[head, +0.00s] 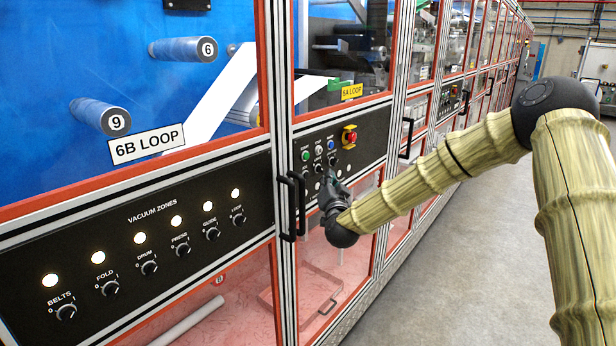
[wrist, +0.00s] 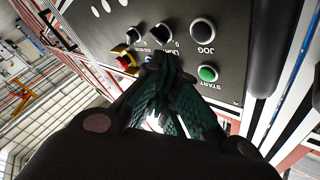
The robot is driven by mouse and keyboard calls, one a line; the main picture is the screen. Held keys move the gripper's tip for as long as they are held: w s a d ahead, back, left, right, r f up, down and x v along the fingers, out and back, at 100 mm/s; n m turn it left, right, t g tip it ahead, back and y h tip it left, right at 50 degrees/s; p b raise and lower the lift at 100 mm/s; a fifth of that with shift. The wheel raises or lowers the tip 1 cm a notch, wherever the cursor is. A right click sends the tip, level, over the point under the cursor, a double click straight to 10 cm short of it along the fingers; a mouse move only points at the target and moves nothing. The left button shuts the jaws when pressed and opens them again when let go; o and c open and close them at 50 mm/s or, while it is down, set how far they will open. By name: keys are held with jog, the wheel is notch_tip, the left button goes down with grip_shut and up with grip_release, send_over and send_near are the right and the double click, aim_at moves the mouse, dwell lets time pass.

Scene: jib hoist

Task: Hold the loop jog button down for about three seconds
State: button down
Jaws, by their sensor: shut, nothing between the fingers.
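The jog button is a dark round button in a pale ring (wrist: 203,30), labelled JOG, in the wrist view. It sits on the black control panel (head: 372,133), under the yellow "6A LOOP" sign (head: 352,91). The green START button (wrist: 208,73) is beside it; it also shows in the head view (head: 305,156). My gripper (head: 331,179) is at the lower part of this panel. In the wrist view its fingers (wrist: 157,64) are shut and empty, left of the jog button and over a label by a knob. Whether the tips touch the panel I cannot tell.
A red emergency stop (head: 351,137) on yellow is at the panel's right. Selector knobs (wrist: 160,33) are near my fingertips. A black door handle (head: 292,206) stands out left of my gripper. The vacuum zones panel (head: 180,196) is further left. The floor at right is clear.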

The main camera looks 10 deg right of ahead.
jog(key=shift+w+a+b, duration=0.25)
jog(key=shift+w+a, duration=0.3)
jog(key=shift+w, duration=0.15)
jog(key=shift+w+a+b, duration=0.25)
jog(key=shift+w+a, duration=0.25)
jog(key=shift+w, duration=0.2)
jog(key=shift+w+a, duration=0.15)
jog(key=shift+a, duration=0.05)
dwell(0.5)
jog(key=shift+w+a+b, duration=0.35)
jog(key=shift+w+b, duration=0.05)
jog(key=shift+b, duration=0.2)
dwell(0.8)
jog(key=shift+w+a+r, duration=0.1)
jog(key=shift+a+r, duration=0.05)
jog(key=shift+r, duration=0.05)
dwell(2.3)
jog(key=shift+f, duration=0.15)
jog(key=s+d+b, duration=0.1)
jog(key=s+d, duration=0.3)
jog(key=s, duration=0.1)
jog(key=shift+s, duration=0.15)
dwell(1.0)
